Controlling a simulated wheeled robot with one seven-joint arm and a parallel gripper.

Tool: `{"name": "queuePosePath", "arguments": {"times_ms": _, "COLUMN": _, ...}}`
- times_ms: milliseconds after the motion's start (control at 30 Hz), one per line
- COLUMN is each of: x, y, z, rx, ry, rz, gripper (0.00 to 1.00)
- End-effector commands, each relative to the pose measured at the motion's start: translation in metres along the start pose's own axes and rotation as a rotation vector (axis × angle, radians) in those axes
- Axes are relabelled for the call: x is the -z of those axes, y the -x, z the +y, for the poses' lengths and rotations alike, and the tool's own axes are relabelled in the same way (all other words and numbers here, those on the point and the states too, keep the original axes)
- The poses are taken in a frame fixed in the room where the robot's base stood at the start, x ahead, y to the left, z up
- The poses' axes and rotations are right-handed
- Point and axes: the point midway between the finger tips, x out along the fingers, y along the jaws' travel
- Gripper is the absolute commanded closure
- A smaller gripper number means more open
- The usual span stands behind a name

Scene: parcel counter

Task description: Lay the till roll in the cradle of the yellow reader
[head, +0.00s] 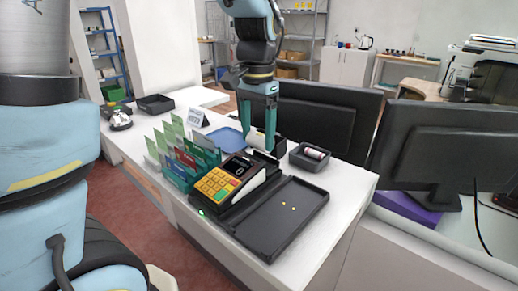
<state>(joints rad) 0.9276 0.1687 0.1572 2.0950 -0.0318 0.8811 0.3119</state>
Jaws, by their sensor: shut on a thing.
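The yellow reader (217,184) sits near the middle of the counter, with yellow keys and a dark screen. A dark part at its back end, near my gripper, may be its cradle; I cannot make out its inside. My gripper (259,138) points down just behind the reader, with two teal fingers. It is shut on a white till roll (257,142), partly hidden by the fingers. The roll appears close to the reader's back end; I cannot tell whether they touch.
A small black tray (295,159) with a roll-like thing inside stands right of my gripper. A flat black tray (270,232) lies right of the reader. Black monitors (330,118) stand behind.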

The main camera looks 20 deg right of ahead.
Motion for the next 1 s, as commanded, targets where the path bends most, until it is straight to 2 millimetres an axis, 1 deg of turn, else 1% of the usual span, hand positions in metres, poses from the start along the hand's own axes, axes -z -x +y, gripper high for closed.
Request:
{"name": "queuePosePath", "arguments": {"times_ms": 133, "x": 0.0, "y": -0.013, "z": 0.0, "rx": 0.0, "ry": -0.001, "rz": -0.002, "gripper": 0.93}}
{"name": "queuePosePath", "arguments": {"times_ms": 300, "x": 0.0, "y": -0.037, "z": 0.0, "rx": 0.0, "ry": -0.001, "rz": -0.002, "gripper": 0.93}}
{"name": "queuePosePath", "arguments": {"times_ms": 367, "x": 0.0, "y": -0.042, "z": 0.0, "rx": 0.0, "ry": 0.0, "rz": -0.001, "gripper": 0.93}}
{"name": "queuePosePath", "arguments": {"times_ms": 700, "x": 0.0, "y": -0.046, "z": 0.0, "rx": 0.001, "ry": -0.001, "rz": 0.001, "gripper": 0.93}}
{"name": "queuePosePath", "arguments": {"times_ms": 733, "x": 0.0, "y": -0.046, "z": 0.0, "rx": 0.001, "ry": -0.001, "rz": 0.001, "gripper": 0.28}}
{"name": "queuePosePath", "arguments": {"times_ms": 900, "x": 0.0, "y": -0.045, "z": 0.0, "rx": 0.001, "ry": -0.001, "rz": 0.001, "gripper": 0.09}}
{"name": "queuePosePath", "arguments": {"times_ms": 1000, "x": 0.0, "y": -0.045, "z": 0.0, "rx": 0.001, "ry": -0.001, "rz": 0.001, "gripper": 0.0}}
